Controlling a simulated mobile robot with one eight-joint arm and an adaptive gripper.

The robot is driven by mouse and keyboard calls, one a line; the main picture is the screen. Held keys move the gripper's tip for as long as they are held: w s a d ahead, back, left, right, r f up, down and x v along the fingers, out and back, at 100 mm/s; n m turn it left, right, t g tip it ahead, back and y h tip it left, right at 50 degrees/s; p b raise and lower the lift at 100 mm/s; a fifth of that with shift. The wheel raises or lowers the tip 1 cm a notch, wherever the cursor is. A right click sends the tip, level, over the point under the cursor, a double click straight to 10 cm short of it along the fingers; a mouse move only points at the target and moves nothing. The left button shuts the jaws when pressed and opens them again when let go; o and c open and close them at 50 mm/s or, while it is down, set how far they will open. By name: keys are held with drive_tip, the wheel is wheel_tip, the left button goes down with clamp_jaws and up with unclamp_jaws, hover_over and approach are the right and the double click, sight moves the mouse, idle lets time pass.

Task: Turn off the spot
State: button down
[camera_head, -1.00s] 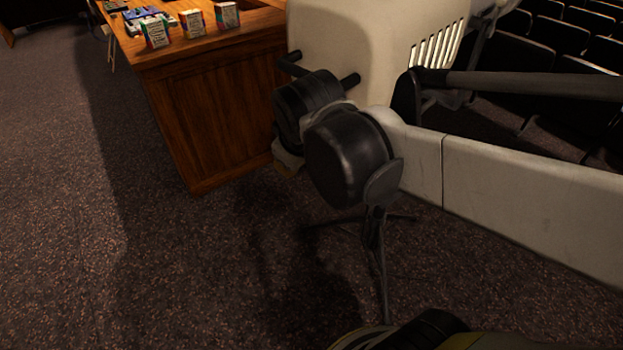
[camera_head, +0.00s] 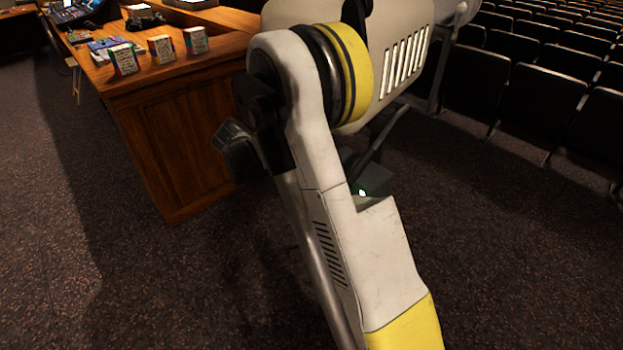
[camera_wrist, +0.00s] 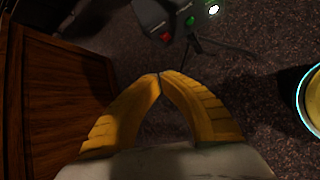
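In the wrist view, what looks like the same grey box (camera_wrist: 155,14) is at the top, cut by the frame edge. It has a red button (camera_wrist: 166,37), a green button (camera_wrist: 190,21) and a lit greenish-white lamp (camera_wrist: 213,9). My gripper (camera_wrist: 158,76) has its yellow fingertips together, with nothing seen between them, apart from the box in the picture.
A wooden desk (camera_head: 165,140) stands left of the spot, with several small boxes and equipment on top. Its side (camera_wrist: 60,110) fills the left of the wrist view. Thin dark stand legs (camera_wrist: 228,48) spread below the box. Rows of seats (camera_head: 540,95) are at right. Carpet is clear at left.

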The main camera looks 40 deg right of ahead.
drive_tip(key=w+d+f+n+g+h+b, duration=0.1)
drive_tip(key=d+f, duration=0.4)
drive_tip(key=f, duration=0.8)
drive_tip(key=n+h, duration=0.1)
drive_tip(key=n, duration=0.1)
drive_tip(key=shift+w+d+n+g, duration=0.25)
drive_tip(key=shift+d+n+g, duration=0.05)
drive_tip(key=shift+n, duration=0.1)
drive_tip(key=w+d+f+b, duration=0.1)
drive_tip(key=d+f+b, duration=0.4)
drive_tip(key=d, duration=0.6)
drive_tip(key=shift+d+f+b, duration=0.3)
drive_tip(key=shift+d+b, duration=0.05)
drive_tip(key=shift+d, duration=0.05)
